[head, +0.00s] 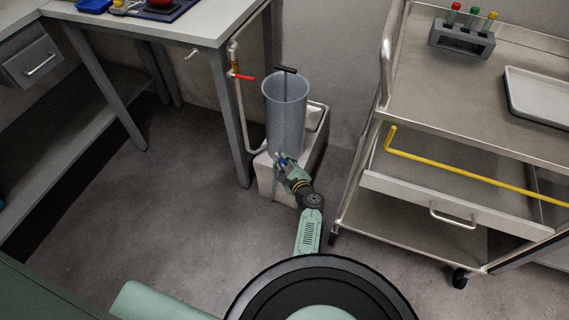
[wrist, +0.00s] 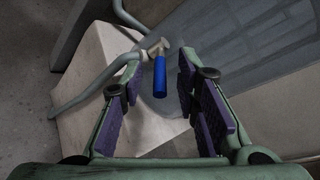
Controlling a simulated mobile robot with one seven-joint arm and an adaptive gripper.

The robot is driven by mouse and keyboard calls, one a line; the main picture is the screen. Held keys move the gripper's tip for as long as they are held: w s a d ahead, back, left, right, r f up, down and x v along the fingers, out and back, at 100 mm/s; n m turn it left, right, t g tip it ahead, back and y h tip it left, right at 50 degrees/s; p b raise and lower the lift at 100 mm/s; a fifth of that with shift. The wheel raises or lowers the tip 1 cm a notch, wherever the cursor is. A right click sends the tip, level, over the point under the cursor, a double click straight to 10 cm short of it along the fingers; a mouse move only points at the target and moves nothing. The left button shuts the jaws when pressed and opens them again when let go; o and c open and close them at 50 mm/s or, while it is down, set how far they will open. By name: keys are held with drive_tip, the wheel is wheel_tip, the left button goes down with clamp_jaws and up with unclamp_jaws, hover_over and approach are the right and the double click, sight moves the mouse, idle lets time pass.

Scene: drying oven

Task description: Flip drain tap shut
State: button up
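The drain tap has a blue lever (wrist: 160,77) on a small metal fitting (wrist: 155,46) near the base of a grey cylindrical vessel (head: 286,115). In the wrist view the lever points down the picture, toward my palm. My gripper (head: 283,160) is low in front of the vessel. In the wrist view its purple-padded fingers (wrist: 159,72) are open, with the lever in the gap between them. I see clear space on both sides of the lever, so neither pad appears to touch it. In the head view my gripper largely hides the tap.
The vessel stands on a pale block (head: 264,180) beside a shallow basin (head: 316,117). A pipe with a red lever (head: 245,77) rises at its left, near a table leg (head: 232,130). A metal cart (head: 400,115) with a yellow rod (head: 455,169) stands right.

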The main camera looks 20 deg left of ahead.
clamp_jaws()
idle(0.4)
drive_tip(key=shift+w+d+f+n+g+y+b, duration=0.2)
drive_tip(key=shift+w+n+g+y+b, duration=0.3)
drive_tip(key=shift+n+g+y+b, duration=0.5)
drive_tip(key=shift+w+d+r+n+g+y+b, duration=0.1)
drive_tip(key=shift+r+n+g+y+b, duration=0.15)
drive_tip(key=shift+n+g+b, duration=0.4)
unclamp_jaws()
